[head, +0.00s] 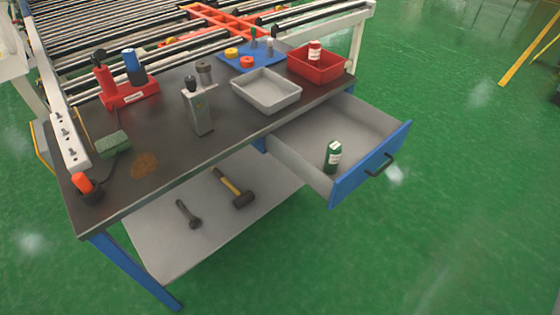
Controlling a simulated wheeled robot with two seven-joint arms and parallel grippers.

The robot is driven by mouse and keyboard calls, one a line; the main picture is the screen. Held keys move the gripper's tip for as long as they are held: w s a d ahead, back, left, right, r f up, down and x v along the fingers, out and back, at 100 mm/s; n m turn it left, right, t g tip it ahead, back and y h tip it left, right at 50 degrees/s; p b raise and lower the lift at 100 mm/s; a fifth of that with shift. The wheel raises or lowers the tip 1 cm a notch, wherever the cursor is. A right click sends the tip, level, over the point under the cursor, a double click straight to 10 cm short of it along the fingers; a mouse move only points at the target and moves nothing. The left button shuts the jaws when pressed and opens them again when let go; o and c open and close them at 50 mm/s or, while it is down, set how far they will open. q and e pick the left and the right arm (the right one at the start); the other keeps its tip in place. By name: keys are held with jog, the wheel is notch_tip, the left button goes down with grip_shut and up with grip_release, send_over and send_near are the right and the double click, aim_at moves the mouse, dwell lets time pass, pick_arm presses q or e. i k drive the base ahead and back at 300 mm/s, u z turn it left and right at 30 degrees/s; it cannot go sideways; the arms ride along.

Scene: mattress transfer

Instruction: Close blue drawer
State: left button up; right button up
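The blue drawer (352,183) is pulled well out from the right part of the workbench (232,130). Its front panel is blue with a black handle (380,166), and its inside is grey. A green bottle (333,156) with a white label stands upright inside the drawer, near the front panel. Neither of my grippers shows in the head view.
On the benchtop are a grey tray (266,104), a red bin (318,76), a metal dispenser (198,111) and a red holder (128,94). The green floor (430,240) by the drawer is clear.

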aim_at(369, 136)
jog(key=z, duration=1.1)
jog(key=i, duration=1.3)
jog(key=z, duration=0.25)
jog(key=k, duration=0.65)
jog(key=u, duration=0.9)
jog(key=i, duration=0.5)
jog(key=z, duration=0.1)
